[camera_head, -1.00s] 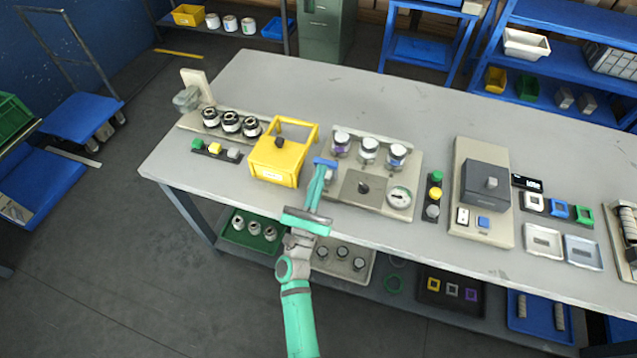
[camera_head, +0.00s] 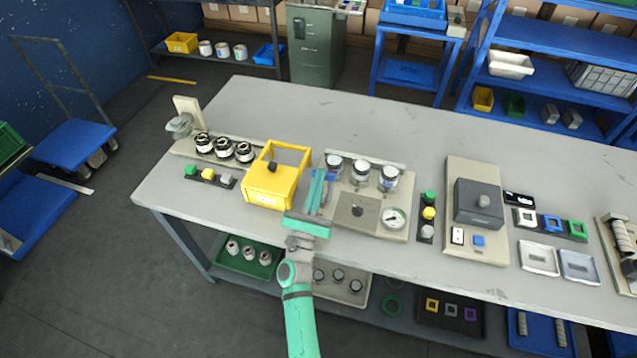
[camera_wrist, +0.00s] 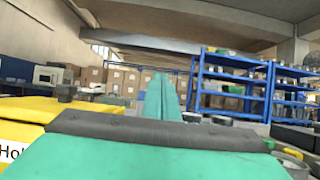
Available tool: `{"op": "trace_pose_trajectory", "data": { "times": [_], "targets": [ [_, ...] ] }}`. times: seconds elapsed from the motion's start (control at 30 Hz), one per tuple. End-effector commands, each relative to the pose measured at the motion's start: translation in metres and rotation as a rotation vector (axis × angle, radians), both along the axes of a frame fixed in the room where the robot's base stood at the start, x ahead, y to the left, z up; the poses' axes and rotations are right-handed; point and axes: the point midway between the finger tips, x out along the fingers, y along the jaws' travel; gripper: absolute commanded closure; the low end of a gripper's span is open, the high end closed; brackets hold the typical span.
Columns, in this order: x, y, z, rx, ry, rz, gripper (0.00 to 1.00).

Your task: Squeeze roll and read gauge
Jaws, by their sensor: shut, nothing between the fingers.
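My gripper (camera_head: 316,190) has teal fingers closed together with nothing between them. It is over the left part of a beige panel (camera_head: 400,234), just right of a yellow box with a handle (camera_head: 268,187). The gauge reading is too small to tell. In the wrist view the closed fingers (camera_wrist: 160,97) point forward, with the yellow box (camera_wrist: 45,112) at the left. A blue part by the fingers is partly hidden.
Three dark-and-white rolls (camera_head: 224,150) stand on a board at the left, behind green, yellow and white buttons (camera_head: 208,175). A stack of coloured buttons (camera_head: 428,213) and a grey box (camera_head: 478,202) are at the right. The table's back area (camera_head: 300,115) is clear.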

Motion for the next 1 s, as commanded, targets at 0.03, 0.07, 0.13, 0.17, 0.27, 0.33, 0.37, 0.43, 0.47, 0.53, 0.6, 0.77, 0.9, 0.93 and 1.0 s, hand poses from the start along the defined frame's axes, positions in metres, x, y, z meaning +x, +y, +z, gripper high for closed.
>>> {"op": "trace_pose_trajectory", "data": {
  "times": [0.03,0.07,0.13,0.17,0.27,0.33,0.37,0.43,0.47,0.53,0.6,0.77,0.9,0.93,1.0],
  "targets": [
    [0.001,0.000,0.000,0.000,0.000,0.000,1.00],
    [0.001,0.000,0.000,0.000,0.000,0.000,1.00],
    [0.001,0.000,0.000,0.000,0.000,0.000,1.00],
    [0.001,0.000,0.000,0.000,0.000,0.000,1.00],
    [0.001,0.000,0.000,0.000,0.000,0.000,1.00],
    [0.001,0.000,0.000,0.000,0.000,0.000,1.00],
    [0.001,0.000,0.000,0.000,0.000,0.000,1.00],
    [0.001,0.000,0.000,0.000,0.000,0.000,1.00],
    [0.001,0.000,0.000,0.000,0.000,0.000,1.00],
    [0.000,0.000,-0.001,0.000,0.001,0.000,1.00],
    [-0.003,0.001,-0.003,0.000,0.001,0.001,1.00],
    [-0.020,0.007,-0.014,0.000,0.004,0.002,1.00],
    [-0.043,0.017,-0.026,0.000,0.003,0.005,1.00],
    [-0.048,0.018,-0.028,0.000,0.003,0.005,1.00],
    [-0.058,0.022,-0.034,0.000,0.003,0.005,1.00]
  ]
}}
